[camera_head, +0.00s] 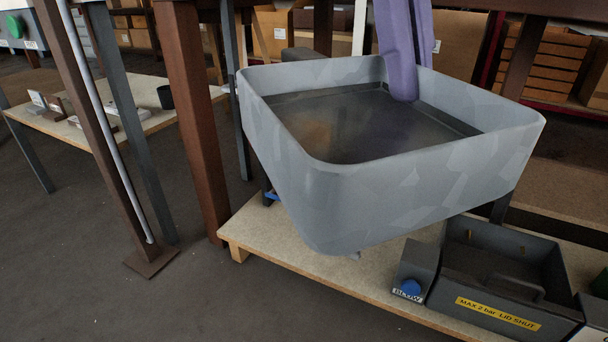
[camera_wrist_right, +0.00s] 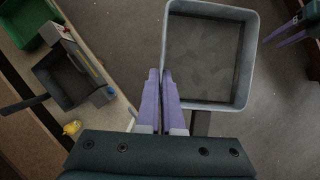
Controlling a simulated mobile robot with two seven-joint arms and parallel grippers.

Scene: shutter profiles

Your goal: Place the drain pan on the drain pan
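A grey drain pan (camera_head: 400,195), a deep square tray with rounded corners and a dark floor, is raised and tilted above the low bench in the head view. It also shows in the right wrist view (camera_wrist_right: 246,60). My right gripper (camera_head: 405,85) has purple fingers straddling the pan's far wall, one inside and one behind it. I see no second drain pan.
Below the pan is a low wooden bench (camera_head: 265,250) with a dark open box (camera_head: 500,265) labelled "MAX 2 bar LID SHUT" and a blue-button block (camera_head: 418,270). Brown posts (camera_head: 190,120) stand left of the pan. Another table (camera_head: 150,117) stands further left. The floor at front left is clear.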

